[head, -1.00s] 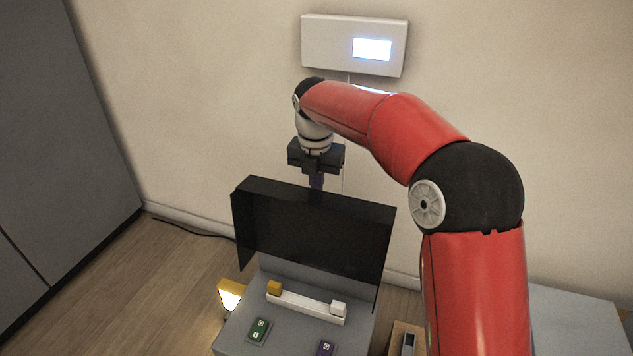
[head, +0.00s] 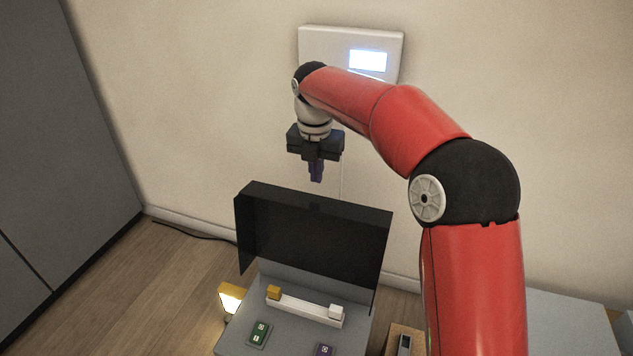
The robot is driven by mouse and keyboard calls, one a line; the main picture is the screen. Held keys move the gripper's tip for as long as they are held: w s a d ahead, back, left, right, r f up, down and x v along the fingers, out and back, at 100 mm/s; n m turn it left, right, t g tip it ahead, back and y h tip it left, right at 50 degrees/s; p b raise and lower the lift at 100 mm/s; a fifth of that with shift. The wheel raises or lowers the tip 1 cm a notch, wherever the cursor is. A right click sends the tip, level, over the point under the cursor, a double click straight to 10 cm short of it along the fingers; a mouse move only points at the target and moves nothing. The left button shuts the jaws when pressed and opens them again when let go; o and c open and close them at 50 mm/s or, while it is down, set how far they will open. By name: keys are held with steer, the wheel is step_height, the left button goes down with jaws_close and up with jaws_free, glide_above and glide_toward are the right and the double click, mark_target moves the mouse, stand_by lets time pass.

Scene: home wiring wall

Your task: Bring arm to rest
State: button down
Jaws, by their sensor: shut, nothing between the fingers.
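My gripper (head: 316,170) hangs below the red arm's wrist, pointing down. The cover stands raised at the back of a grey box (head: 245,330). On the box top lie a white bar (head: 305,309) with a yellow block (head: 274,292) at its left end and a white block (head: 336,312) at its right end.
A green switch tile (head: 259,334) and a purple one (head: 324,350) are on the box front. A lit yellow lamp (head: 231,298) stands at its left. A white panel with a lit screen (head: 368,61) is on the wall.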

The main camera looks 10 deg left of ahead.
steer(key=s+d+r+m+t+p, duration=0.1)
steer(key=s+d+r+m, duration=0.4)
steer(key=s+d+m, duration=0.3)
steer(key=s+d+r+m+t, duration=0.1)
steer(key=s+d+r+m, duration=0.35)
steer(key=d+m, duration=0.45)
steer(key=s+d+f+m+t, duration=0.1)
steer(key=s+d+f+m, duration=0.2)
steer(key=s+d+m, duration=0.2)
steer(key=s+d+f+m+t+p, duration=0.1)
steer(key=s+d+f+m, duration=0.2)
steer(key=s+m, duration=0.9)
steer(key=d, duration=0.3)
steer(key=shift+f+m+t, duration=0.15)
steer(key=shift+m+t, duration=0.15)
steer(key=shift+a, duration=0.1)
